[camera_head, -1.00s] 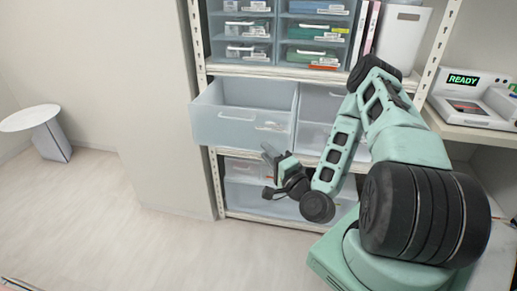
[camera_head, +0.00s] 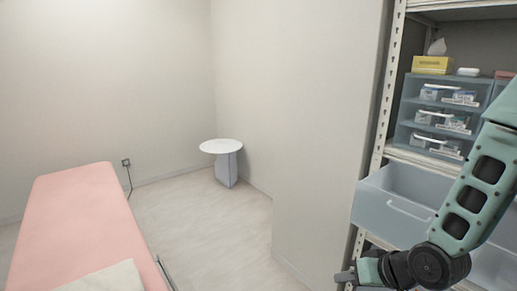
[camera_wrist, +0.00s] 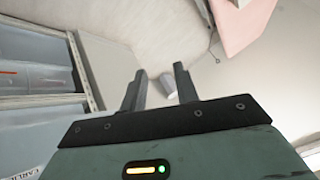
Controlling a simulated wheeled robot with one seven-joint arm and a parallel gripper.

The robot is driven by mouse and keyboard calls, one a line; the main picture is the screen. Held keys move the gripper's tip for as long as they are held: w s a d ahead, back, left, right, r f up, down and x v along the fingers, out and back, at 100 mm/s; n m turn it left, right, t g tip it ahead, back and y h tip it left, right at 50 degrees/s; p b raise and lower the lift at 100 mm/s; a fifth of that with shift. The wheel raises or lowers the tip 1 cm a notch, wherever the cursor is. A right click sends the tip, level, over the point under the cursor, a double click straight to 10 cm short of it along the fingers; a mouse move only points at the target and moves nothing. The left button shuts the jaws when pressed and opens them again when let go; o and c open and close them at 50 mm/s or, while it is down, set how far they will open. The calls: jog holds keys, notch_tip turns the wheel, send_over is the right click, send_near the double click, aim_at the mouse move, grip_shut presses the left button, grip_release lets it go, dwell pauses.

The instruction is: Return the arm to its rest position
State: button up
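My arm enters at the right edge of the head view, its forearm slanting down in front of the shelf. My gripper (camera_head: 346,277) hangs low at the bottom of that view, left of my wrist and partly cut off by the frame. In the wrist view my gripper (camera_wrist: 158,88) shows two dark fingers standing apart. Nothing is held between them; only the distant floor and small side table show through the gap.
A blue-grey drawer (camera_head: 390,214) sticks out of the shelf unit (camera_head: 388,80), close above my gripper. A pink treatment bed (camera_head: 85,215) stands at left. A round white side table (camera_head: 221,147) stands at the back. The floor between bed and shelf is clear.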

jog(key=s+a+r+n+g+h, duration=0.2)
jog(key=s+r, duration=0.4)
jog(key=s, duration=0.5)
jog(key=s+a+r+n+g+h, duration=0.2)
jog(key=s+a+r+n+g, duration=0.2)
jog(key=s+r, duration=0.3)
jog(key=s+a, duration=0.1)
jog(key=s, duration=0.2)
jog(key=shift+s+n, duration=0.4)
jog(key=shift+w+r, duration=0.1)
